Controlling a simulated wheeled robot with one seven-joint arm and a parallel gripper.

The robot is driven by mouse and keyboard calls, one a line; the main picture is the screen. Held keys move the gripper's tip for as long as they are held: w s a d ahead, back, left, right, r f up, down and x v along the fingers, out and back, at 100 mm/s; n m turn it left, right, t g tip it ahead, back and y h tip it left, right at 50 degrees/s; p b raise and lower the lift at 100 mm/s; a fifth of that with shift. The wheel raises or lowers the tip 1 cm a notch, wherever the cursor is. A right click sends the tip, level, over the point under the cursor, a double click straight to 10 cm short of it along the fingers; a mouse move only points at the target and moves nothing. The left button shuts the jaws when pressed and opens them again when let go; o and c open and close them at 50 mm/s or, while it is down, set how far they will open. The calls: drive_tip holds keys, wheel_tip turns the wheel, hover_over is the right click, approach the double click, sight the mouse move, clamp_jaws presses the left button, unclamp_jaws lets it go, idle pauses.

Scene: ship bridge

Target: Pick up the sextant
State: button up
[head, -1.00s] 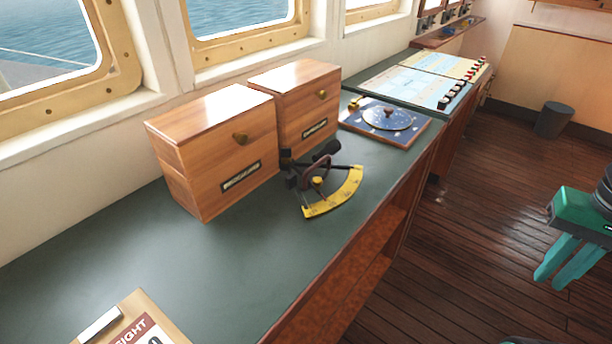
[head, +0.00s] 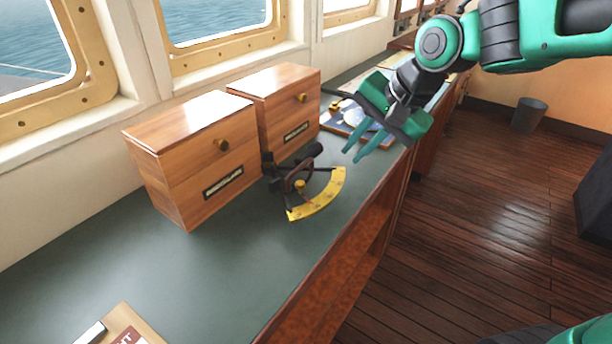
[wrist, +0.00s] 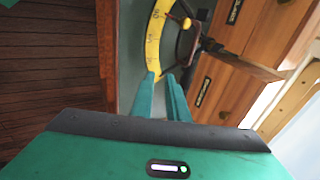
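The sextant (head: 301,185) lies on the green-grey counter top, with a yellow graduated arc towards the counter's front edge and a dark frame and scope behind it. My gripper (head: 355,151) is in the air to the right of the sextant and above it, its two teal fingers apart with nothing between them. In the wrist view the yellow arc and dark frame of the sextant (wrist: 153,40) show beyond the fingertips (wrist: 161,85), which are clear of it.
Two wooden boxes, one nearer (head: 200,160) and one farther (head: 283,105), stand close behind the sextant. A blue board with a disc (head: 340,115) lies beyond, partly hidden by my gripper. A clipboard (head: 122,322) lies at the near end. The counter (head: 235,265) between is clear.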

drive_tip(key=y, duration=0.1)
approach(305, 163)
drive_tip(key=x, duration=0.4)
drive_tip(key=shift+s+a+f, duration=0.2)
drive_tip(key=shift+x, duration=3.2)
drive_tip(key=shift+w+d, duration=0.2)
clamp_jaws()
drive_tip(key=shift+r, duration=0.2)
